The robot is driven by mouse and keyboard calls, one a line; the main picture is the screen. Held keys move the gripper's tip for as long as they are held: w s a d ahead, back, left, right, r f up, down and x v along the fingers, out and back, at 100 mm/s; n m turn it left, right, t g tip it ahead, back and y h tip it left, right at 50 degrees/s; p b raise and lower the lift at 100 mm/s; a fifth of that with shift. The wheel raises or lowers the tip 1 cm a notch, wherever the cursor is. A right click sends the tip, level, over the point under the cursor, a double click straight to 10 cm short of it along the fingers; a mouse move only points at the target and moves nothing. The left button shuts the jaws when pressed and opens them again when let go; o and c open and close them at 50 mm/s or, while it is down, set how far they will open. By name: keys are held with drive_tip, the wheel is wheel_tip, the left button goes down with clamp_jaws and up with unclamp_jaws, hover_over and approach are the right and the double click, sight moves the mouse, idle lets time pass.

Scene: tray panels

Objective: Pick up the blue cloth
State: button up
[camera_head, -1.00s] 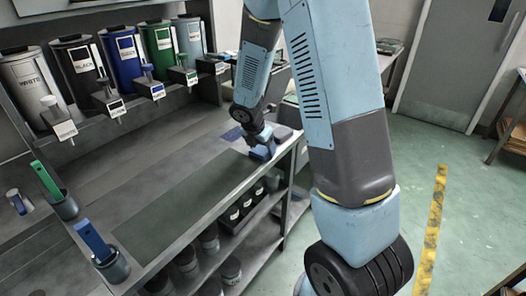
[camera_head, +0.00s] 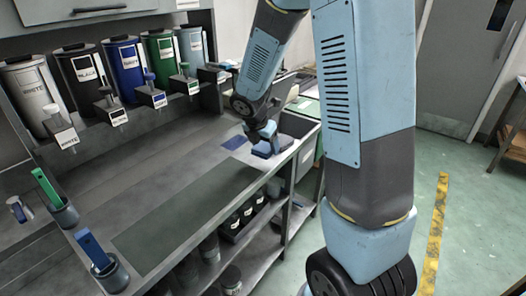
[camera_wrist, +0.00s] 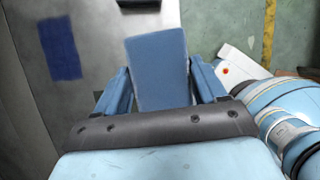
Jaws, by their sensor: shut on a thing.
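The blue cloth (camera_wrist: 158,72) shows in the wrist view as a flat, medium-blue rectangle between the two blue fingers of my gripper (camera_wrist: 159,88). The fingers are on its left and right sides, and my gripper is shut on it. In the head view my gripper (camera_head: 265,137) is low at the bench's far right end, with the blue cloth (camera_head: 265,151) small and partly hidden beneath it. I cannot tell whether the cloth touches the bench top.
A darker blue rectangle (camera_wrist: 62,50) lies flat on the bench, left of the cloth. The grey bench (camera_head: 150,165) has a dark green panel (camera_head: 185,210). Labelled canisters (camera_head: 125,65) line the back. Cups with a blue stick (camera_head: 92,250) and green stick (camera_head: 46,187) stand at left.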

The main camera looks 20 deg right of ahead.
drive_tip(key=s+r, duration=0.3)
drive_tip(key=r, duration=0.1)
drive_tip(key=shift+s+d, duration=0.1)
drive_tip(key=shift+s, duration=0.25)
drive_tip(key=s+r, duration=0.3)
drive_tip(key=s, duration=0.4)
drive_tip(key=shift+d, duration=0.2)
drive_tip(key=shift+s+r, duration=0.25)
drive_tip(key=shift+s, duration=0.35)
drive_tip(key=shift+c, duration=0.6)
drive_tip(key=o, duration=0.6)
drive_tip(key=shift+w, duration=0.1)
drive_tip(key=c, duration=0.4)
